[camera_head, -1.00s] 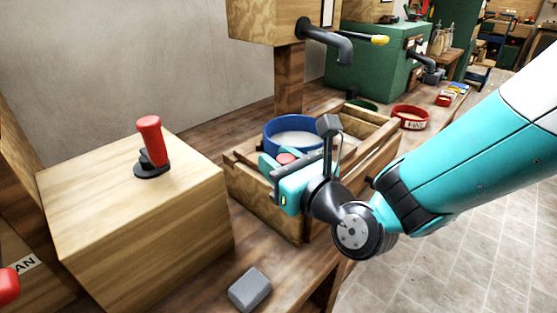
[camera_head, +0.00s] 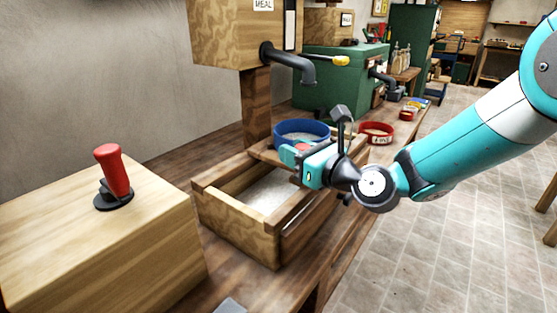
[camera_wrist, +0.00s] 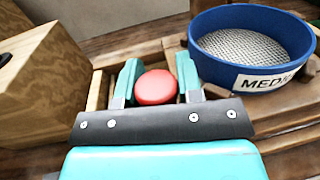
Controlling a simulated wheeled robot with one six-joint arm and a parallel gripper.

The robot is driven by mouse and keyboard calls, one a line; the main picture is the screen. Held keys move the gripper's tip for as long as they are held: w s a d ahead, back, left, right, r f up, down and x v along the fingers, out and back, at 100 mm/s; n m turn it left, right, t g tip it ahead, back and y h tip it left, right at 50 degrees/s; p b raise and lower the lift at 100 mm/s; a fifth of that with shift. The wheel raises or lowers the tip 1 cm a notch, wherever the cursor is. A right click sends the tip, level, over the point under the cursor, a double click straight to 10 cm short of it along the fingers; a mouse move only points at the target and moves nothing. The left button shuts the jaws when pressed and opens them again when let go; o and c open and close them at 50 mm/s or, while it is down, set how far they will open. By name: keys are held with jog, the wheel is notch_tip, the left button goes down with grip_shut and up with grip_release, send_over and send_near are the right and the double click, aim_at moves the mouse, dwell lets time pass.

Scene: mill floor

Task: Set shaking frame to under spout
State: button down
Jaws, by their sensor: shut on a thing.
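The shaking frame (camera_head: 263,151) is a wooden slide across the far end of an open wooden bin (camera_head: 233,222). It carries a blue sieve (camera_head: 302,135) with a pale mesh; the sieve also shows in the wrist view (camera_wrist: 210,63), with a label partly reading "MEDI". My gripper (camera_head: 297,152) is shut on a red knob (camera_wrist: 155,88) beside the sieve. The knob's attachment is hidden. The dark bent spout (camera_head: 306,72) comes from a wooden box marked MEAL (camera_head: 235,35). In the head view its mouth appears above the sieve; exact alignment cannot be told.
White meal (camera_head: 268,192) lies in the bin. A wooden block with a red lever (camera_head: 113,172) stands at the left front. A red sieve (camera_head: 376,132) and a green machine (camera_head: 340,75) are farther back. Open floor is at the right.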

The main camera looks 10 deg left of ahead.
jog(key=shift+w+d+r, duration=0.1)
jog(key=shift+w+d, duration=0.15)
jog(key=shift+w, duration=0.3)
jog(key=shift+w+d, duration=0.25)
jog(key=shift+w, duration=0.3)
jog(key=c, duration=0.9)
grip_release()
jog(key=shift+w, duration=0.15)
jog(key=shift+d, duration=0.15)
jog(key=b+v, duration=0.4)
jog(key=v, duration=1.3)
